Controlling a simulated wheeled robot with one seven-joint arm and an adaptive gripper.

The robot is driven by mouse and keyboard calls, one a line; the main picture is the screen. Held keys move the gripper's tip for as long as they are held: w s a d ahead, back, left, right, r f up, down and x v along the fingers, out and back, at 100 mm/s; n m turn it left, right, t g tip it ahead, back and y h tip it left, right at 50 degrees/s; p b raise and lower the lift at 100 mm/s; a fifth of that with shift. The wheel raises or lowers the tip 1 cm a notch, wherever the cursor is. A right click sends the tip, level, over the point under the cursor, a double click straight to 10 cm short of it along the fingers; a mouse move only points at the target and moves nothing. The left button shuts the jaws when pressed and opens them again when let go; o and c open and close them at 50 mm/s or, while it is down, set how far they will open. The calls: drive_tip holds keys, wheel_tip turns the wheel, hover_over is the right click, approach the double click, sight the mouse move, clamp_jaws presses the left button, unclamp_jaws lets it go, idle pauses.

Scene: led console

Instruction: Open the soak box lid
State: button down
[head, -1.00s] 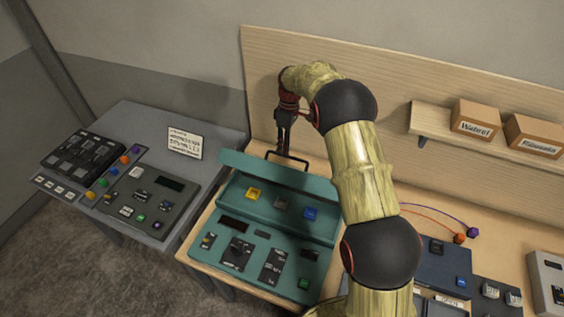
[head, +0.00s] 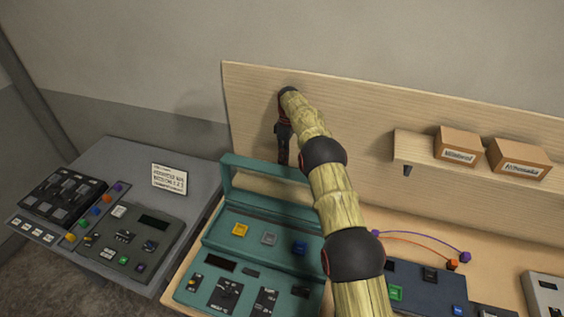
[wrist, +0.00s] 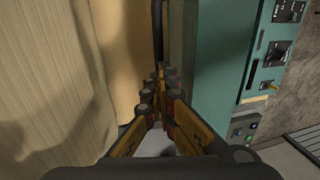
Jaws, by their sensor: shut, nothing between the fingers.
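The teal console (head: 215,238) stands on the wooden bench, with yellow, grey and blue buttons on its sloped face. At its back a teal lid (head: 262,168) stands raised, its upper edge above the body. I read no soak box label on it. My gripper (head: 283,160) points down just behind the lid's upper edge, close to the wooden backboard. In the wrist view my gripper (wrist: 160,85) has its fingers together and empty. A dark bar (wrist: 157,30), perhaps the lid's handle, lies just beyond the fingertips. I cannot tell whether they touch.
The wooden backboard (head: 247,105) rises close behind my gripper. A grey desk (head: 205,170) with control panels and a sign (head: 169,180) is at left. A shelf with two boxes (head: 458,144) is at right. A dark blue panel (head: 428,285) and cables (head: 420,240) lie right of my arm.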

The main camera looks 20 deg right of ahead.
drive_tip(key=shift+d+f+g, duration=0.15)
drive_tip(key=shift+f+g, duration=0.15)
drive_tip(key=shift+f, duration=1.25)
drive_tip(key=shift+d, duration=0.15)
drive_tip(key=c, duration=2.6)
unclamp_jaws()
drive_tip(key=o, duration=0.7)
drive_tip(key=shift+w+d+f, duration=0.1)
drive_tip(key=shift+w+f, duration=0.15)
drive_tip(key=shift+w, duration=0.1)
drive_tip(key=s+a+v, duration=0.1)
drive_tip(key=s+v, duration=0.1)
drive_tip(key=v, duration=0.9)
drive_tip(key=shift+a+r, duration=0.15)
drive_tip(key=shift+r, duration=0.2)
